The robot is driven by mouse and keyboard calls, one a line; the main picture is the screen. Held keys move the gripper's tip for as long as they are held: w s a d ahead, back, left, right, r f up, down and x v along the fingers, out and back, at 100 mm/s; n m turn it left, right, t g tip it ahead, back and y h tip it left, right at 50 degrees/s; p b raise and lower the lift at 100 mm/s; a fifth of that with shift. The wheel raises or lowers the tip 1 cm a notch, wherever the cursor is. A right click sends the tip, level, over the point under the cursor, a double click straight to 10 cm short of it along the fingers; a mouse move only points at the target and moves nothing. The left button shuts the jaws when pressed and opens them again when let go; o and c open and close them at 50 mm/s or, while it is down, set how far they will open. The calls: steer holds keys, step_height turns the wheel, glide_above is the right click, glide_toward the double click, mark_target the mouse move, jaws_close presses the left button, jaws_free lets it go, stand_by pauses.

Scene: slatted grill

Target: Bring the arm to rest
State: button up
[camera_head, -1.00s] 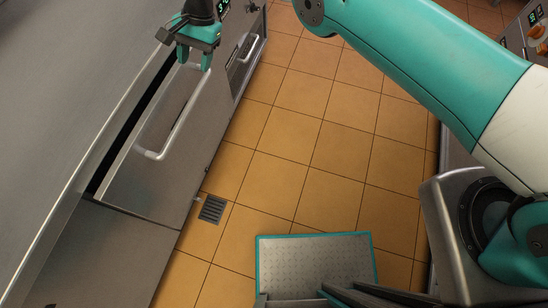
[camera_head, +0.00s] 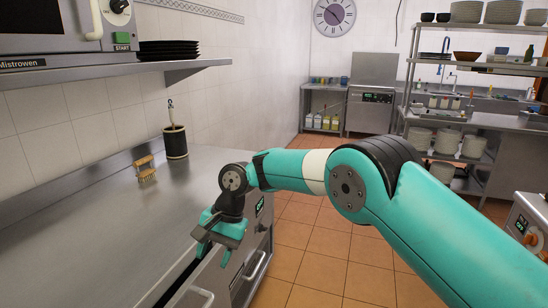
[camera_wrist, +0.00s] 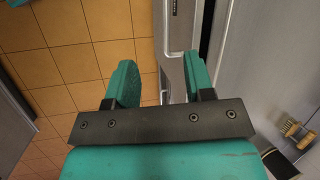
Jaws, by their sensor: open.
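My gripper (camera_head: 212,254) hangs at the front edge of the steel counter (camera_head: 105,225), beside a partly open drawer (camera_head: 190,288) with a light bar handle. In the wrist view my gripper (camera_wrist: 162,80) is open, with its two teal fingers wide apart. The drawer front (camera_wrist: 176,45) passes between and beyond the fingers in that view, and a dark gap lies behind it. I see nothing held. I cannot tell whether a finger touches the drawer. My teal arm reaches across from the lower right, bent at the elbow.
A scrub brush (camera_head: 147,170) and a black holder (camera_head: 175,142) stand on the counter near the wall. A shelf (camera_head: 150,72) with dark plates is above. Orange floor tiles (camera_head: 320,262) are clear right of the counter. Another steel unit (camera_head: 528,225) stands at the right edge.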

steer(key=s+d+r+n+t, duration=0.1)
steer(key=s+d+r+n, duration=0.1)
steer(key=s+d+r, duration=0.45)
steer(key=s+d+r+n, duration=0.2)
steer(key=s+d+r, duration=0.1)
steer(key=d+r, duration=0.65)
steer(key=s+d+n+t, duration=0.1)
steer(key=s+d+n, duration=0.1)
steer(key=s+d, duration=0.4)
steer(key=s+d+n, duration=0.2)
steer(key=s+d, duration=0.4)
steer(key=s, duration=0.5)
steer(key=shift+n+t, duration=0.4)
steer(key=shift+c, duration=0.2)
